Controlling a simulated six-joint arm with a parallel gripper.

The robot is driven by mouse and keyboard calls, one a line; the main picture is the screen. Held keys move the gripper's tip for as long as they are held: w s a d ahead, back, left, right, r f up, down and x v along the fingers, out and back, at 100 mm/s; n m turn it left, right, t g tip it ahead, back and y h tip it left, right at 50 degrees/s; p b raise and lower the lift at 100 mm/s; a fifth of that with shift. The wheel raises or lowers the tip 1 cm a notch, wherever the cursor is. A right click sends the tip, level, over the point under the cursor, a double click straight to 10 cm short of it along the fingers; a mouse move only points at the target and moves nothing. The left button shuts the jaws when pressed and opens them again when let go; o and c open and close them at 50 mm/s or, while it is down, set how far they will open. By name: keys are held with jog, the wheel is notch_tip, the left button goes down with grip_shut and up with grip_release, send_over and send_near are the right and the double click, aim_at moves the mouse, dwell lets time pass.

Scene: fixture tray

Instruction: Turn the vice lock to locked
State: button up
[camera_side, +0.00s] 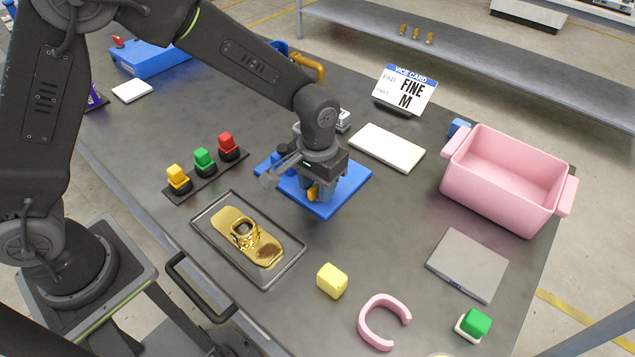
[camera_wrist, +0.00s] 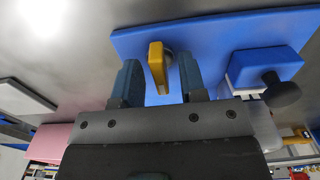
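The vice's blue base plate (camera_side: 341,188) lies on the table under my gripper (camera_side: 312,186). It fills the top of the wrist view (camera_wrist: 225,35). A yellow lock lever (camera_wrist: 156,62) on a grey pivot stands between my gripper's two blue-grey fingers (camera_wrist: 158,75). A gap shows on each side of the lever, so the gripper is open around it. The lever also shows small below the gripper in the side view (camera_side: 313,193). A blue vice block (camera_wrist: 262,66) with a dark round knob is at right in the wrist view. My gripper hides much of the vice.
Left are yellow, green and red buttons (camera_side: 203,160). In front is a tray (camera_side: 290,262) with a gold part. A white block (camera_side: 387,147), a vice card (camera_side: 406,91) and a pink bin (camera_side: 500,185) stand right of the vice. A yellow block (camera_side: 332,281) lies nearer.

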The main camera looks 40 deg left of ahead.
jog(key=shift+r, duration=0.1)
notch_tip(320, 180, up, 14)
dwell(0.5)
jog(key=s+a+r+t, duration=0.3)
jog(key=s+a+r, duration=0.3)
jog(key=s+a, duration=0.2)
jog(key=s+a+t, duration=0.2)
jog(key=s+a, duration=0.3)
jog(key=s, duration=0.6)
jog(key=shift+a+f+t, duration=0.3)
jog(key=shift+a+f, duration=0.05)
